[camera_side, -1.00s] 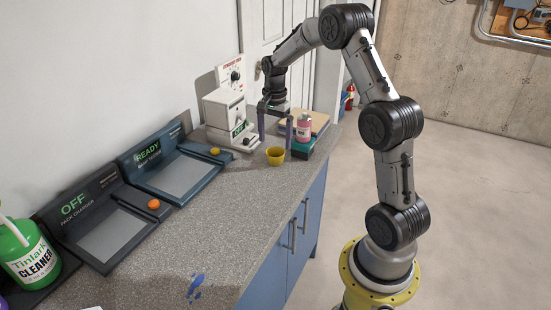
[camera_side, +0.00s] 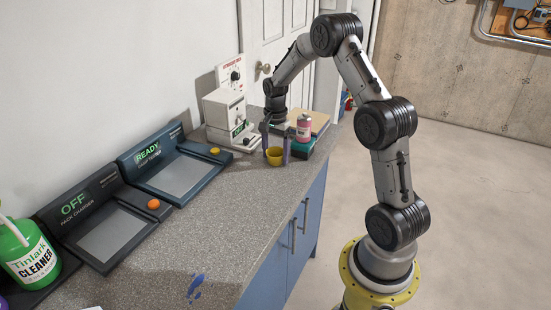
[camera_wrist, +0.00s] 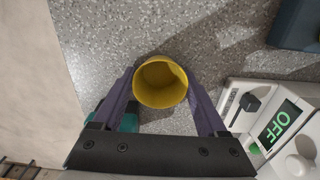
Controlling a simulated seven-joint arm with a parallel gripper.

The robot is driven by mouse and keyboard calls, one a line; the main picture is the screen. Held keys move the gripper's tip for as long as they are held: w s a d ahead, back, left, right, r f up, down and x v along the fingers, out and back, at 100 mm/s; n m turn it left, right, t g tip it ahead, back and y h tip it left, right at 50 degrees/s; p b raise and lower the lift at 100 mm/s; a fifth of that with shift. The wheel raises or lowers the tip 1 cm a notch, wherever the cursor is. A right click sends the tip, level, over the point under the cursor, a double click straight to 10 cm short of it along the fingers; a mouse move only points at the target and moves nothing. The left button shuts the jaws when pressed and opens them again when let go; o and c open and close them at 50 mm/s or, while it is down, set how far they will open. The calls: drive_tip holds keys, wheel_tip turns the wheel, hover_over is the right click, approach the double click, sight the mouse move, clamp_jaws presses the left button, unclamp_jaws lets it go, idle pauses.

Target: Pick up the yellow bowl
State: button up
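The yellow bowl (camera_side: 275,157) stands upright on the grey speckled counter near its far end, and it also shows in the wrist view (camera_wrist: 161,82). Its inside looks empty. My gripper (camera_side: 276,155) is lowered around the bowl, with one finger on each side of it. In the wrist view the purple fingers of my gripper (camera_wrist: 159,88) are spread, with the bowl between and slightly beyond them. A narrow gap shows at each side of the bowl there; I cannot tell whether either finger touches it.
A white device with a dial (camera_side: 228,122) stands close behind-left of the bowl. A pink bottle (camera_side: 304,126) and a teal box (camera_side: 300,148) are close on its right. The counter (camera_side: 215,225) in front is mostly clear.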

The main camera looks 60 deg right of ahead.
drive_tip(key=c, duration=0.8)
drive_tip(key=shift+o, duration=0.2)
drive_tip(key=shift+r, duration=0.15)
